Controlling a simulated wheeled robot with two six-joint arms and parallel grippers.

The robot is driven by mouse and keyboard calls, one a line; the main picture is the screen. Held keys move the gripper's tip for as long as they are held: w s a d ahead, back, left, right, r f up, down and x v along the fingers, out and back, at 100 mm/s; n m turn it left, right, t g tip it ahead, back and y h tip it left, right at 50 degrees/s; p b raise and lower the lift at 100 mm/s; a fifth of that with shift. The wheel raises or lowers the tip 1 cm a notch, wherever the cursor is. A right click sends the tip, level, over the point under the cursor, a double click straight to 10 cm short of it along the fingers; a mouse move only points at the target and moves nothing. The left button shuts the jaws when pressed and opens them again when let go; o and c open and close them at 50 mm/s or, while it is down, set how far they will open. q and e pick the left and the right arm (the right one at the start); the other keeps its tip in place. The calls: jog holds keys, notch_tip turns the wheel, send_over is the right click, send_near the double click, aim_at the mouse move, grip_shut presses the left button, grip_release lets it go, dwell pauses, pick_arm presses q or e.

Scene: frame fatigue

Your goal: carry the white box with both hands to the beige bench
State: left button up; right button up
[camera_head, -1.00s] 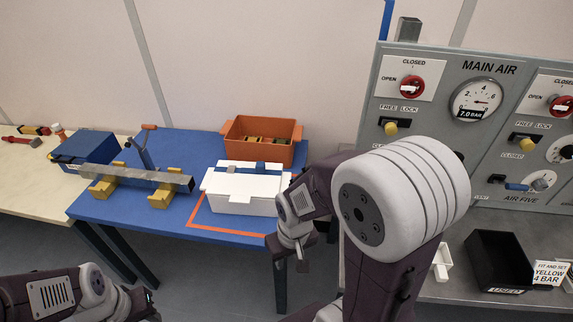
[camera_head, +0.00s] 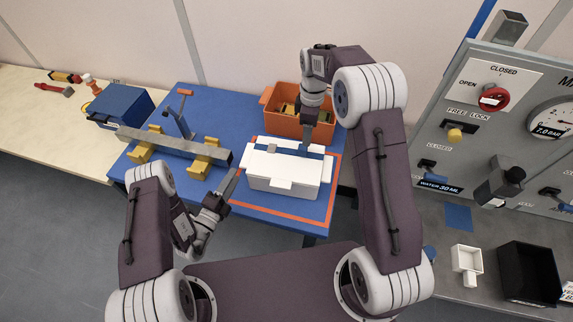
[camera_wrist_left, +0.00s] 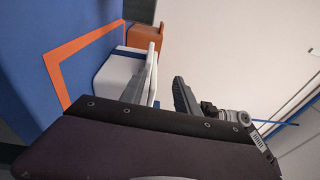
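The white box (camera_head: 285,172) sits on the blue table inside an orange outline, lid on. Its pale wall also shows in the left wrist view (camera_wrist_left: 115,78). My left gripper (camera_head: 232,184) is just left of the box, fingers pointing up toward its left end. In the left wrist view its two fingers (camera_wrist_left: 168,85) stand apart with nothing between them. My right gripper (camera_head: 307,140) points down at the back right of the box; its fingers are seen edge-on and contact cannot be told. The beige bench (camera_head: 50,150) is at the far left.
A grey bar (camera_head: 175,145) on yellow supports and a blue case (camera_head: 120,107) stand on the table (camera_head: 205,103) between box and bench. An orange bin (camera_head: 283,122) is behind the box. Tools (camera_head: 65,78) lie at the bench's back. A valve panel (camera_head: 440,175) is right.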

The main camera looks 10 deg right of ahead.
aim_at(242, 168)
pick_arm(q)
jog(key=shift+s+a+f+n+y, duration=0.25)
jog(key=shift+s+f+n+y, duration=0.15)
jog(key=shift+s+f, duration=0.5)
pick_arm(e)
jog(key=shift+f, duration=0.1)
pick_arm(q)
jog(key=shift+w, duration=0.15)
jog(key=shift+w+d, duration=0.1)
jog(key=shift+w, duration=0.15)
pick_arm(e)
jog(key=shift+f, duration=0.35)
pick_arm(q)
jog(key=x, duration=0.8)
jog(key=shift+w+d, duration=0.15)
pick_arm(e)
notch_tip(242, 168, down, 8)
jog(key=shift+f, duration=0.2)
pick_arm(q)
jog(key=shift+f, duration=0.1)
jog(key=c, duration=0.6)
pick_arm(e)
jog(key=c, duration=0.6)
pick_arm(q)
grip_shut()
pick_arm(e)
grip_shut()
